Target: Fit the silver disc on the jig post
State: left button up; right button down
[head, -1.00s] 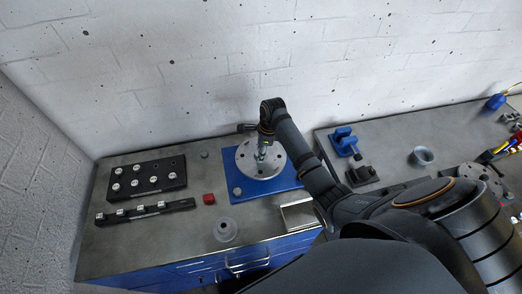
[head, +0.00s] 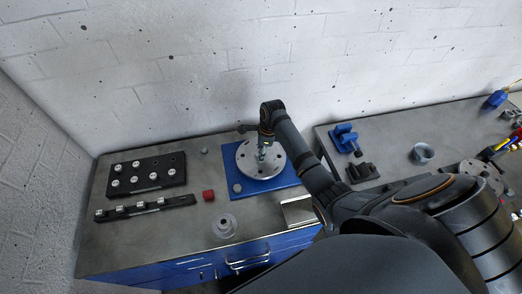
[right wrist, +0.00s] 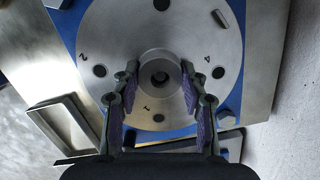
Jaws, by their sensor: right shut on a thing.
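The silver disc (head: 247,165) is round, with several holes around a central hub, and lies flat over the blue jig plate (head: 289,184). In the right wrist view the disc (right wrist: 105,38) shows stamped numbers and a raised hub with a dark centre. My right gripper (right wrist: 161,80) reaches down over the disc, its fingers shut on the hub from both sides. In the head view the right gripper (head: 262,150) is above the disc's middle. The jig post is hidden under the disc and hub, so I cannot tell how far the disc sits on it. My left gripper is not in view.
A black rack (head: 133,187) and a black strip (head: 150,207) with small silver weights lie at left. A red block (head: 208,195), a clear round dish (head: 224,226) and an open metal tray (head: 298,211) are near the front. A second bench with blue tools stands at right.

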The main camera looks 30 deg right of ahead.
jog(key=shift+f, duration=0.1)
jog(key=c, duration=1)
grip_release()
jog(key=shift+c, duration=0.2)
jog(key=o, duration=0.4)
jog(key=shift+s, duration=0.1)
jog(key=shift+f, duration=0.2)
jog(key=shift+c, duration=0.8)
jog(key=shift+r+p, duration=0.4)
jog(key=shift+r, duration=2.75)
